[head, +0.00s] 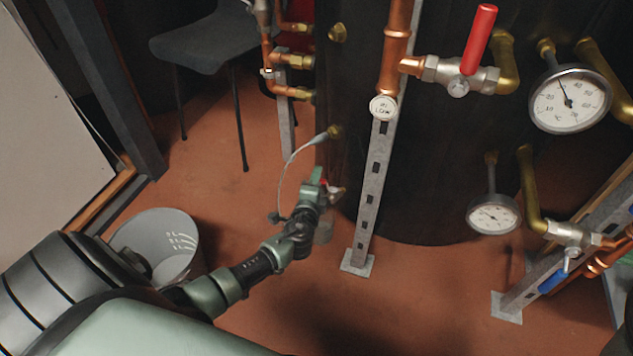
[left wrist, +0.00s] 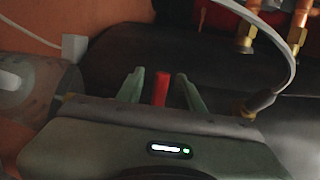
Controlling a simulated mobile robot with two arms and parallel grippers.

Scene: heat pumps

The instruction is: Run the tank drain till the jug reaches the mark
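The dark tank (head: 420,190) fills the middle of the head view. Its drain valve (head: 336,190) sits low on the tank's left side, with a small red handle. My left gripper (head: 320,182) is at this valve. In the left wrist view the red handle (left wrist: 160,90) stands between the two green fingers, with a gap on each side. My right gripper is out of view.
A grey bucket (head: 158,235) with white graduations stands on the floor at left. A cable (head: 285,175) loops beside the valve. A metal strut (head: 372,195) stands right of my gripper. Pipes, gauges and a red-handled valve (head: 478,40) are higher up. A chair (head: 205,45) stands behind.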

